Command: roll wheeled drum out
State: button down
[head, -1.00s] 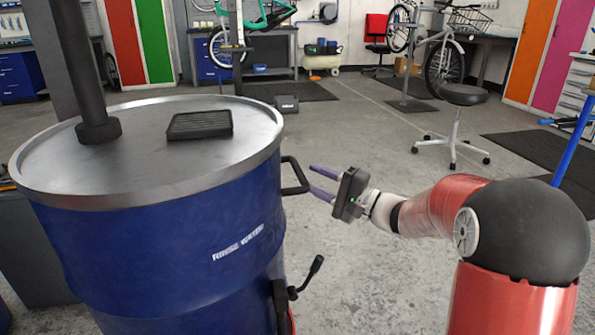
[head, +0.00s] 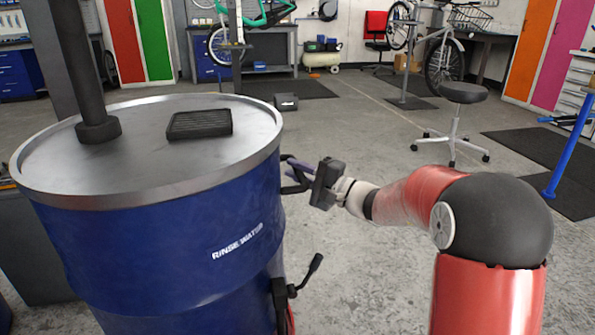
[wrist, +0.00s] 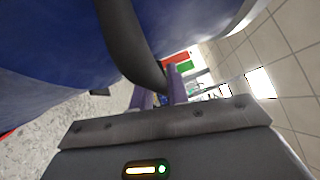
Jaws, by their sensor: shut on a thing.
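The blue drum (head: 165,240), lettered "RINSE WATER", stands upright at the left of the head view, under a grey metal lid (head: 80,165). A black handle (head: 298,186) sticks out from its right side near the rim. My gripper (head: 292,172) reaches it from the right, and its purple fingers are shut on the handle. In the wrist view the dark handle bar (wrist: 128,40) runs down between the fingers (wrist: 158,98). Part of the fingers is hidden by the handle. The drum's wheels are not visible.
A black lever (head: 312,272) juts from the drum's lower right side. A black stool (head: 462,95) stands on the open concrete floor beyond my arm. A dark case (head: 286,102) lies behind the drum. A blue post (head: 570,150) stands at right.

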jog(key=shift+w+d+b, duration=0.3)
jog(key=shift+d+b, duration=0.1)
jog(key=shift+d, duration=0.5)
jog(key=shift+w+d+b, duration=0.25)
jog(key=shift+d+b, duration=0.15)
jog(key=shift+d, duration=0.45)
jog(key=c, duration=1.4)
grip_release()
jog(key=shift+o, duration=0.2)
jog(key=shift+s+a, duration=0.1)
jog(key=shift+a, duration=0.05)
jog(key=v, duration=0.8)
